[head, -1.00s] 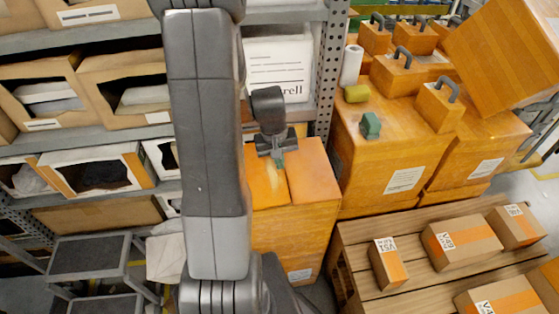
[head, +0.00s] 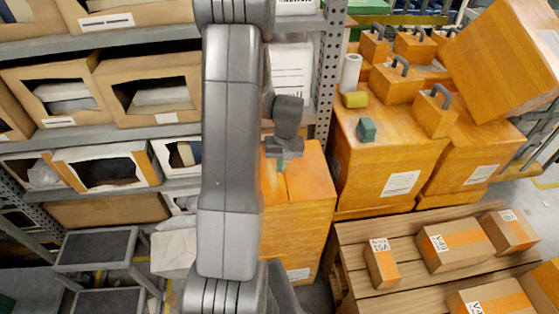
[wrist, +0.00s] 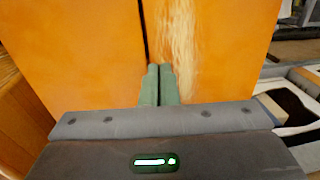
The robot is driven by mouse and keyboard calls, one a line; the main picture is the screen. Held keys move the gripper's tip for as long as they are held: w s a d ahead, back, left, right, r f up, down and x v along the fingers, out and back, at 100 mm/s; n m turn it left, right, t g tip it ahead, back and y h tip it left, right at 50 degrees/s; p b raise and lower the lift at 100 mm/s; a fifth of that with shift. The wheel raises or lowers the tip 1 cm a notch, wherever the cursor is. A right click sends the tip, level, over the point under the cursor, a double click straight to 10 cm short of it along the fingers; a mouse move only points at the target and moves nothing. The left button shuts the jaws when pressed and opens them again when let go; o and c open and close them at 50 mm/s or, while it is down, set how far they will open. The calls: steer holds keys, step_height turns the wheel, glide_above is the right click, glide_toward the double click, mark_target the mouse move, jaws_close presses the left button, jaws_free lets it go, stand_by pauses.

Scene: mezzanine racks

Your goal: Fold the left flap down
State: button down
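An orange box (head: 300,225) stands between the shelf rack and the stacked orange boxes. Its top shows two flaps meeting at a dark seam, both looking roughly flat. The left flap (head: 272,187) is partly hidden behind my arm; in the wrist view it appears as the panel with a pale worn patch (wrist: 184,45), right of the seam. The right flap (head: 311,172) is in plain sight. My gripper (head: 282,163) is over the far part of the box top. In the wrist view its green fingers (wrist: 159,72) are together and empty, near the seam; contact is unclear.
Shelves with open cartons (head: 150,88) fill the left. A perforated rack post (head: 330,80) rises behind the box. Large orange boxes (head: 385,150) stand to the right, with a wooden pallet (head: 350,237) carrying small cartons in front. A step stool (head: 97,252) is lower left.

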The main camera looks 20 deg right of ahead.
steer(key=shift+f, duration=0.1)
steer(key=shift+r+p, duration=0.35)
steer(key=shift+r, duration=0.15)
step_height(320, 180, up, 13)
steer(key=p, duration=0.1)
steer(key=shift+p, duration=0.3)
step_height(320, 180, down, 14)
steer(key=b, duration=0.2)
steer(key=shift+f+b, duration=0.15)
steer(key=shift+b, duration=0.15)
steer(key=shift+r, duration=0.2)
stand_by(0.4)
